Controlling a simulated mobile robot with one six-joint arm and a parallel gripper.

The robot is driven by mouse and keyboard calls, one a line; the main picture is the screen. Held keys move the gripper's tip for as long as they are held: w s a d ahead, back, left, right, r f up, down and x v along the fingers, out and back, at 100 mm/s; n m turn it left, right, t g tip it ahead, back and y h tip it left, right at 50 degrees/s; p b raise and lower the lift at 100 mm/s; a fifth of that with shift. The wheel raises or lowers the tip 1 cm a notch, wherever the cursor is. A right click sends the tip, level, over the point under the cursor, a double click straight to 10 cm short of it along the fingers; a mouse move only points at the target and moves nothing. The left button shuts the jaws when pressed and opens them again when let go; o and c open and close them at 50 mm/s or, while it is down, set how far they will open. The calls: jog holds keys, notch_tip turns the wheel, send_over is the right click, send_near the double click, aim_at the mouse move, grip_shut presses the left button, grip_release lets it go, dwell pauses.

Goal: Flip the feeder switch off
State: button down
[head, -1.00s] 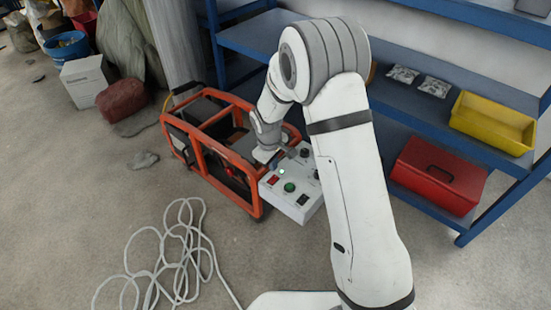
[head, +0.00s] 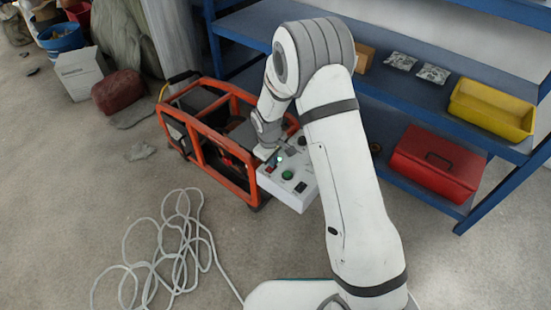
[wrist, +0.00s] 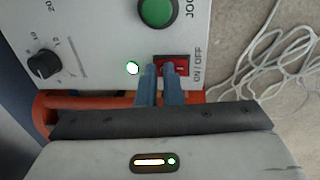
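The feeder switch is a red rocker marked ON / OFF (wrist: 181,68) on a white control box (head: 297,198). It also shows in the head view (head: 269,169), just below my gripper. My gripper (wrist: 159,66) has its two blue fingers close together with nothing seen between them. Their tips are at the switch, and one overlaps its near edge. I cannot tell whether they touch it. A small indicator lamp (wrist: 132,68) beside the switch is lit. Which way the rocker is tipped is not clear.
A green button (wrist: 158,10) and black knob (wrist: 43,64) share the panel. The box adjoins an orange-framed machine (head: 253,191). White cable (head: 165,250) lies coiled on the floor. Blue shelving (head: 385,92) with a red case (head: 437,165) and yellow bin (head: 492,108) stands right.

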jog(key=shift+d+f, duration=0.2)
jog(key=shift+f, duration=0.3)
jog(key=shift+s+a, duration=0.1)
jog(key=shift+s, duration=0.05)
jog(key=shift+s+a, duration=0.5)
jog(key=shift+s, duration=0.1)
notch_tip(320, 180, up, 15)
jog(key=a+p, duration=0.1)
jog(key=p, duration=0.5)
jog(key=shift+s+f, duration=0.15)
jog(key=shift+s, duration=0.15)
